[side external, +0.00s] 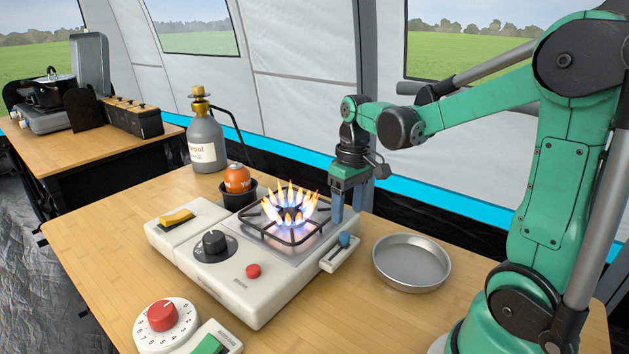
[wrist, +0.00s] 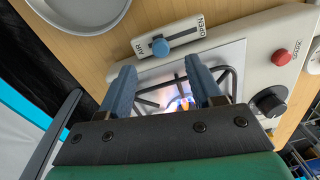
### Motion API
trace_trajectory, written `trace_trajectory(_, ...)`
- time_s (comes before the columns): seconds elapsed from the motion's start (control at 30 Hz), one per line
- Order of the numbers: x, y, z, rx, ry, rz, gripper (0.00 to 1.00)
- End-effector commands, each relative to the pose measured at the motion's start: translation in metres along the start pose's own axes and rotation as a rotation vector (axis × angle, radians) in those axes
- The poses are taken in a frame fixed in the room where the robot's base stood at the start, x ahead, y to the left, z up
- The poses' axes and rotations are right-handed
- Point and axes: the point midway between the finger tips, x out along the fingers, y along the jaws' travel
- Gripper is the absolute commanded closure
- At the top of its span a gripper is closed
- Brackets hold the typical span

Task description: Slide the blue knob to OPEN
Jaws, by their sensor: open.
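The blue knob (side external: 344,239) sits in a slot on a white slider plate (side external: 333,262) at the right side of the camping stove. In the wrist view the blue knob (wrist: 160,47) is at the left part of the slot, by the AIR label. The OPEN label (wrist: 191,25) is near the slot's right end. My gripper (side external: 347,214) is open and points down, just behind and above the knob. In the wrist view the two blue fingers of my gripper (wrist: 158,70) are spread and empty, with the knob beyond their tips and apart from them.
The stove burner (side external: 290,212) is lit, with flames close to my gripper's left. A metal pan (side external: 411,263) stands right of the slider. A red button (side external: 253,271) and black dial (side external: 214,243) are on the stove front. A grey gas bottle (side external: 205,143) stands behind.

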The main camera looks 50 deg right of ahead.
Motion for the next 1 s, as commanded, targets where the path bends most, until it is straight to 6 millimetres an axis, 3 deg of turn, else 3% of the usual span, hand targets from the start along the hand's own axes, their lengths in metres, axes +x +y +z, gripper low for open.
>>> trace_trajectory(0.4, 0.045, 0.000, 0.000, -0.001, 0.002, 0.001, 0.42)
trace_trajectory(0.77, 0.051, -0.001, 0.000, 0.000, 0.003, 0.002, 0.42)
trace_trajectory(0.8, 0.051, -0.001, 0.000, 0.000, 0.003, 0.002, 0.44)
trace_trajectory(1.0, 0.051, -0.001, 0.000, 0.000, 0.003, 0.002, 1.00)
